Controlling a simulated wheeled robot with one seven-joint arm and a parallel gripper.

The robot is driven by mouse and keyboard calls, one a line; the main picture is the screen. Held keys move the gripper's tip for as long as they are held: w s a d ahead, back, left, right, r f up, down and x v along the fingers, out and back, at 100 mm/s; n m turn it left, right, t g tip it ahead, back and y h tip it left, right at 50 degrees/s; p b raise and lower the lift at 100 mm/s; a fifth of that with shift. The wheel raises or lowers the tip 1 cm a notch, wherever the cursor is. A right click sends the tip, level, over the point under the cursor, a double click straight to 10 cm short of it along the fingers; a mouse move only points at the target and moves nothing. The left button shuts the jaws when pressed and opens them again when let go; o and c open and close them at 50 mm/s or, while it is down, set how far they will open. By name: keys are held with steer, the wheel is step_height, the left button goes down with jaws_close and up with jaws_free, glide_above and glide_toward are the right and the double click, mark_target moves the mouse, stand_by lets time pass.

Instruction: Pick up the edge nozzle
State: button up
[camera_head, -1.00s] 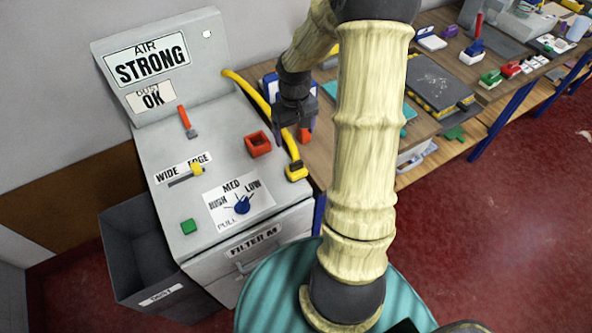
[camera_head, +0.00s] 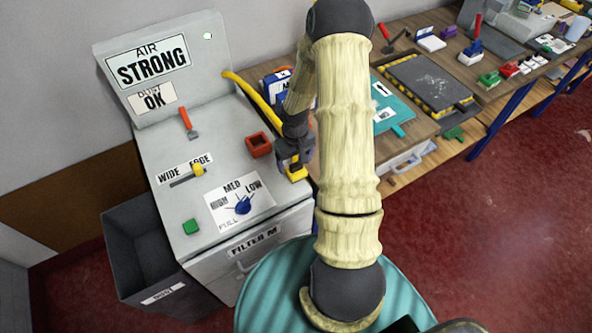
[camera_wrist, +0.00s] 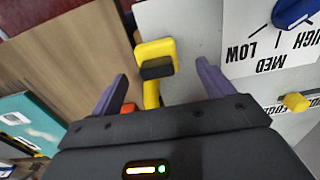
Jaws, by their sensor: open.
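The edge nozzle looks to be the yellow block (camera_head: 297,173) with a dark band at the end of the yellow hose (camera_head: 250,97), at the right front corner of the grey cabinet top. In the wrist view the nozzle (camera_wrist: 156,52) shows just beyond the fingertips, roughly midway between them. My gripper (camera_head: 295,160) is open and empty above the nozzle; in the wrist view its two fingers (camera_wrist: 161,70) stand wide apart. In the head view my gripper hides part of the nozzle and hose end. I cannot tell how much height separates them.
A red square holder (camera_head: 258,144) stands close left of my gripper on the cabinet (camera_head: 225,175). The wooden workbench (camera_head: 415,127) lies right.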

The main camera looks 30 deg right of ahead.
mark_target(296, 164)
steer(key=shift+d+f+p, duration=0.2)
steer(key=shift+f+p, duration=0.75)
steer(key=shift+f, duration=1.65)
steer(key=c, duration=1.2)
steer(key=shift+r, duration=0.1)
step_height(296, 164, up, 10)
steer(key=shift+b, duration=0.95)
